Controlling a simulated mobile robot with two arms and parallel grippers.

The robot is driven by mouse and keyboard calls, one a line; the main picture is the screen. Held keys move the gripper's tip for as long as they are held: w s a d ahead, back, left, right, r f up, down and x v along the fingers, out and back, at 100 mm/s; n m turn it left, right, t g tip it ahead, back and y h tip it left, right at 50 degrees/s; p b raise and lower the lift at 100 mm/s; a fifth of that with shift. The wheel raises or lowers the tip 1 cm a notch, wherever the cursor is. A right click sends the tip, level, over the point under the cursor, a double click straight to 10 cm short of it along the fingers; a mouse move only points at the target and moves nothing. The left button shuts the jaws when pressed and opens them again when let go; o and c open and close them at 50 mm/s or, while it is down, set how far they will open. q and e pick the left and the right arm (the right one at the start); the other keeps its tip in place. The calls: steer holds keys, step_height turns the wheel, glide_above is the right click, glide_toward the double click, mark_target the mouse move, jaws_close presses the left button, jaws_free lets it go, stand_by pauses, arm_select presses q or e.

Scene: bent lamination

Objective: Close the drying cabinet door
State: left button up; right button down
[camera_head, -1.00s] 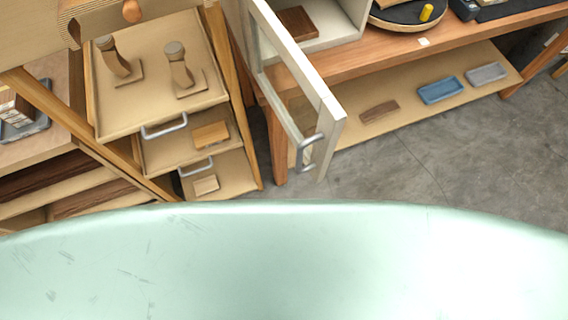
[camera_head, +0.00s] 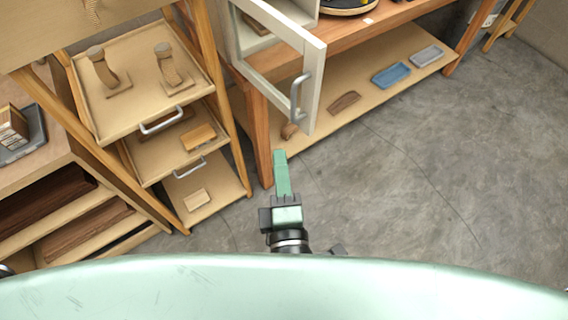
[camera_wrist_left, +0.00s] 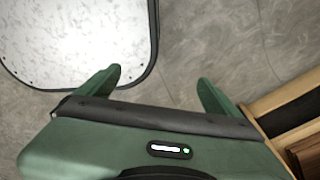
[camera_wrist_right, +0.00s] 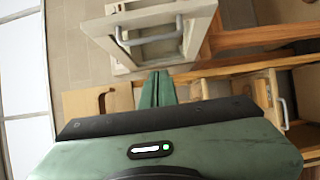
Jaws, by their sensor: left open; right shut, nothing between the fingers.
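The drying cabinet door (camera_head: 312,88) is a pale framed panel with a glass pane and a grey bar handle (camera_head: 298,97). It stands open, swung out from the white cabinet (camera_head: 290,10) on the wooden bench. My right gripper (camera_head: 280,153) has its green fingers shut and empty, below the door's lower edge and apart from the handle in the picture. In the right wrist view, the door (camera_wrist_right: 190,15) and its handle show beyond the fingertips (camera_wrist_right: 157,74). My left gripper (camera_wrist_left: 158,76) is open and empty over the floor; the head view does not clearly show it.
A wooden rack with pull-out trays (camera_head: 125,115) stands left of the cabinet. The bench's lower shelf (camera_head: 335,115) holds a blue tray (camera_head: 391,75), a grey tray (camera_head: 427,55) and brown pieces. The grey floor (camera_head: 420,170) at right is clear.

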steer(key=w+d+p, duration=0.1)
steer(key=w+p, duration=0.3)
steer(key=w, duration=0.5)
steer(key=shift+w+d, duration=0.25)
